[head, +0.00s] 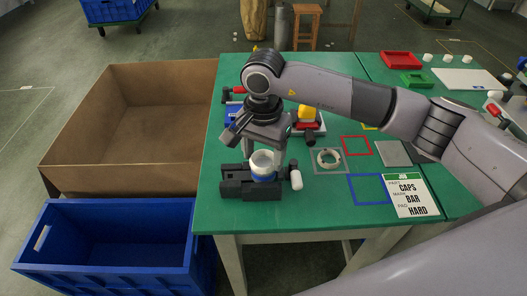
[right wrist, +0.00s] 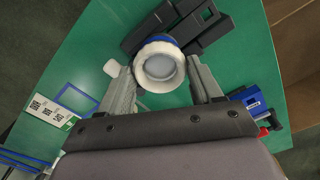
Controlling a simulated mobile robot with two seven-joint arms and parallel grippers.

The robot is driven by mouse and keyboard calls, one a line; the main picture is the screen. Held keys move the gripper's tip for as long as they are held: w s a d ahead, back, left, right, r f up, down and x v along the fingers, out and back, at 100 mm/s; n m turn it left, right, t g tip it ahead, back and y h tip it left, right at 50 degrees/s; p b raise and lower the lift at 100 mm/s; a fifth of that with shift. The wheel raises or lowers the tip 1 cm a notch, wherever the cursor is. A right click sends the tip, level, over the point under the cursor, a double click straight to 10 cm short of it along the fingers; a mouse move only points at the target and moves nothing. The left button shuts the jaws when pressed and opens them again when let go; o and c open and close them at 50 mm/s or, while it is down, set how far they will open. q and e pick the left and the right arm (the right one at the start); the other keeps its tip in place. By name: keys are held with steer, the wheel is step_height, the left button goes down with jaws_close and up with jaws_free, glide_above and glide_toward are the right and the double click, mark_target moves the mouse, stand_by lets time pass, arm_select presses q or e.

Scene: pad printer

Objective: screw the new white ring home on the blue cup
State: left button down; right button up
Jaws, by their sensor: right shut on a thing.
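The blue cup (head: 263,177) stands upright in a black fixture (head: 236,185) near the table's front left edge. Its blue side also shows behind the ring in the right wrist view (right wrist: 161,38). The white ring (head: 262,160) sits at the top of the cup; I cannot tell how tightly it is seated. My right gripper (head: 262,152) comes down from above, its fingers on either side of the ring, shut on it. In the right wrist view the ring (right wrist: 145,68) lies between the fingertips. My left gripper is not in view.
A cream ring (head: 339,163) lies inside a grey outline on the green table (head: 290,212). A white-ended knob (head: 296,180) sits beside the fixture. A job card (head: 408,196) lies right. A blue crate (head: 105,272) and cardboard box (head: 120,150) stand left of the table.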

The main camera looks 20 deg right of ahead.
steer(key=shift+f+b, duration=0.35)
stand_by(0.4)
steer(key=o, duration=0.9)
